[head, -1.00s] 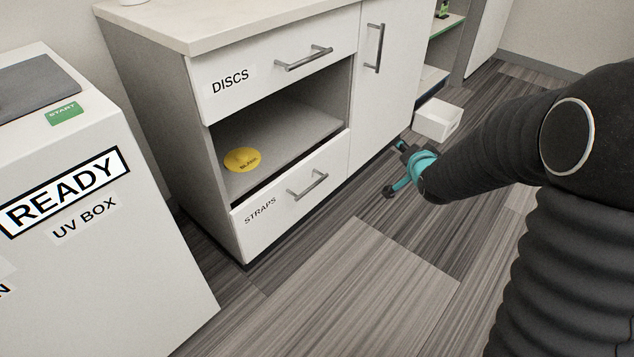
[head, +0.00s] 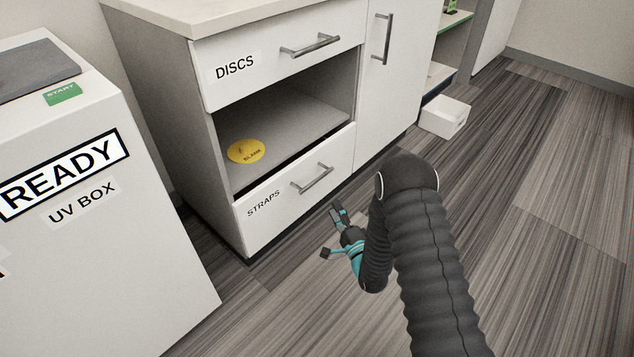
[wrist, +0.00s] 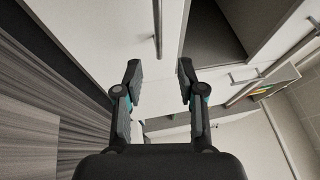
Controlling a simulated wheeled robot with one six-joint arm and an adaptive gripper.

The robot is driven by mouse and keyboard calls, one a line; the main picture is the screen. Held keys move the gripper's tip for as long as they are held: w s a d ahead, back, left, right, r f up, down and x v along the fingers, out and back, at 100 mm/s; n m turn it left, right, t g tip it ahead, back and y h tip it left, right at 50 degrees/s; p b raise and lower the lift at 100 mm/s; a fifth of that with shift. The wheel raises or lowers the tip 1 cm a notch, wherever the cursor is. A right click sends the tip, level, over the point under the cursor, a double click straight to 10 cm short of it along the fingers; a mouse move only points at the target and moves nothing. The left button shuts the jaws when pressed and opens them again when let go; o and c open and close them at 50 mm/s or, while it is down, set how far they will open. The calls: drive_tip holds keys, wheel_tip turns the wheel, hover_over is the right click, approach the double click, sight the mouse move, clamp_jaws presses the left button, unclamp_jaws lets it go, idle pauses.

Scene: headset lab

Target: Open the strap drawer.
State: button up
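The strap drawer (head: 285,208) is the lowest white drawer of the cabinet, labelled STRAPS, and looks shut. Its grey bar handle (head: 312,180) is on the right half of its front. In the wrist view this handle (wrist: 157,28) stands upright, ahead of the gap between my fingers. My gripper (head: 338,209) is low over the floor, in front of the drawer and just right of and below the handle in the head view.
Above is an open compartment (head: 310,108) with a yellow disc (head: 246,151) inside, then the DISCS drawer (head: 235,65), shut. A tall door (head: 400,90) is to the right. The UV box (head: 110,260) stands left. A white box (head: 443,118) lies on the floor. Floor in front is clear.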

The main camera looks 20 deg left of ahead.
sight(317, 179)
drive_tip(key=x, duration=1.3)
drive_tip(key=shift+a, duration=0.4)
clamp_jaws()
